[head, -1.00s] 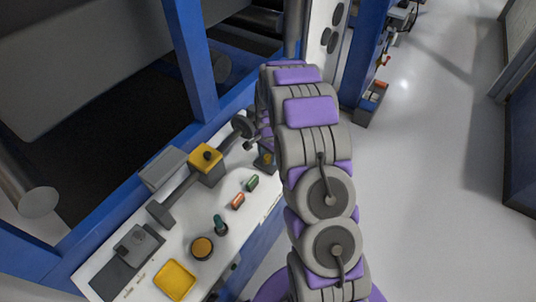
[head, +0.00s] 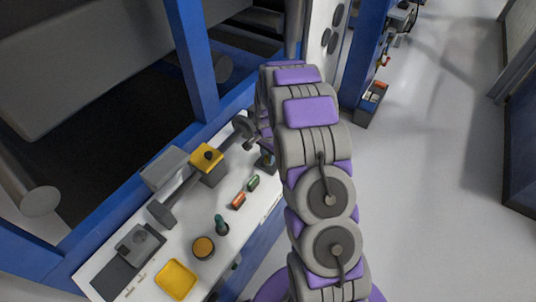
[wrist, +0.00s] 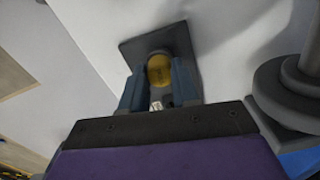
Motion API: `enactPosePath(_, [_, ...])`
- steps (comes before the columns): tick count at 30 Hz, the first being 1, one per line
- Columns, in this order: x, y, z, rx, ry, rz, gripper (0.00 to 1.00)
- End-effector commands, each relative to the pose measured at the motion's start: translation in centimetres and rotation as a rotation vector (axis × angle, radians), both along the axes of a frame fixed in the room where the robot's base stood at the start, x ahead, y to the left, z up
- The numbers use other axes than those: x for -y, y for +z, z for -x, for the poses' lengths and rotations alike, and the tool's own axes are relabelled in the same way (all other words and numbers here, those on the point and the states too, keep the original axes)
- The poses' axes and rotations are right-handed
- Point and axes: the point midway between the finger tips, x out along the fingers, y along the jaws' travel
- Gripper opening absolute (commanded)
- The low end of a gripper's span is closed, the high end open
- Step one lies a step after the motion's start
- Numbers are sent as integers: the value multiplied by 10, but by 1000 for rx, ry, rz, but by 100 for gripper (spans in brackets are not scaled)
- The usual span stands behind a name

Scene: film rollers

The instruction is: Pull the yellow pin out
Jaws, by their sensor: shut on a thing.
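The yellow pin (wrist: 159,69) shows in the wrist view as a rounded yellow end between the two blue-grey fingers of my gripper (wrist: 160,88). The fingers are shut on it. It sits in front of a dark square base plate (wrist: 183,40) on the white surface. The pin's lower part is hidden, so I cannot tell how deep it sits. In the head view my arm mostly covers the gripper, near a small dark holder (head: 265,162) at the bench's right edge.
The white bench (head: 190,238) carries a yellow-topped block on a grey bar (head: 207,157), red and green pieces (head: 238,201), an orange round knob (head: 203,248) and a yellow tray (head: 175,280). A grey roller end (wrist: 285,85) stands close right of my gripper. Open floor lies right.

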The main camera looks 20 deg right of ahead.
Motion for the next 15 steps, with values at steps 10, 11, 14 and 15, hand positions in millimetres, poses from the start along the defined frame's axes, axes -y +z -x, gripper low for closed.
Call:
enactPosePath(10, [1,16,-2,7,-1,1,0])
enactPosePath(11, [1,16,-2,8,-1,1,0])
enactPosePath(14, [1,16,-3,8,0,2,0])
enactPosePath(15, [1,16,-3,8,0,2,34])
